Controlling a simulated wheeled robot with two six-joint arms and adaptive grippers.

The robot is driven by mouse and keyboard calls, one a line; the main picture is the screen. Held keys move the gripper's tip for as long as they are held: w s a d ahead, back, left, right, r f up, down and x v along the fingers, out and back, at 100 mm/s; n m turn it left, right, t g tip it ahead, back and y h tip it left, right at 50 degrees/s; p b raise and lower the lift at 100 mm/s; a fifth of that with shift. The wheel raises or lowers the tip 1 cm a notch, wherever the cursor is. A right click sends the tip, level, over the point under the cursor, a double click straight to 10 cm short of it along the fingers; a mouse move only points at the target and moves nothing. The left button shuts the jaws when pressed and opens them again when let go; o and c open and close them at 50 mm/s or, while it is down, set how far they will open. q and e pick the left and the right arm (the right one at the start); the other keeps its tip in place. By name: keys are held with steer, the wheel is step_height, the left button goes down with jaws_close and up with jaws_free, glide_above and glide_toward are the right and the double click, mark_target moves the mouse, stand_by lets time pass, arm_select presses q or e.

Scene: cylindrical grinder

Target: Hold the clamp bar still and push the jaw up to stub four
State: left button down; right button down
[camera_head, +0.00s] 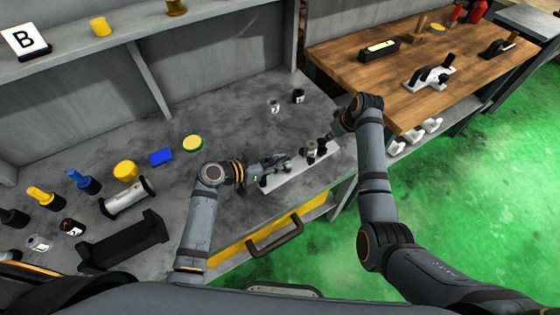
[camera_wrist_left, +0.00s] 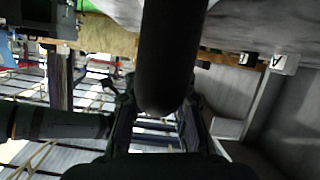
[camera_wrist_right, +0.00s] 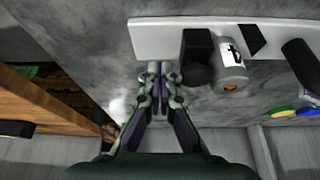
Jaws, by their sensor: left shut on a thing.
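The clamp bar (camera_head: 290,181) is a long pale bar lying on the grey bench near its front edge. It also shows in the right wrist view (camera_wrist_right: 155,38). On it are a black block with a round knob (camera_wrist_right: 197,58), probably the jaw, a grey cylinder with a marked white label (camera_wrist_right: 232,72), and a thin black piece (camera_wrist_right: 251,39). My left gripper (camera_head: 281,163) is shut on a thick black grip (camera_wrist_left: 170,55), which fills the left wrist view. My right gripper (camera_wrist_right: 160,68) has its fingertips together, with nothing visible between them, just left of the black block. The label is unclear.
A wooden table (camera_head: 400,95) with clamps adjoins at the right. Two small labelled cylinders (camera_head: 298,96) stand behind the bar. A yellow drawer (camera_head: 290,226) is below.

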arm_select(q)
steer(key=shift+s+f, duration=0.1)
arm_select(e)
steer(key=shift+f, duration=1.5)
stand_by(0.7)
steer(key=shift+r, duration=0.15)
steer(key=shift+r, duration=1.6)
steer(key=shift+s+a, duration=0.45)
steer(key=shift+a, duration=0.2)
step_height(320, 180, up, 7)
steer(key=shift+w+d, duration=0.25)
steer(key=shift+d, duration=0.15)
stand_by(0.3)
stand_by(0.7)
arm_select(q)
steer(key=c, duration=1)
jaws_free()
steer(key=shift+c, duration=0.2)
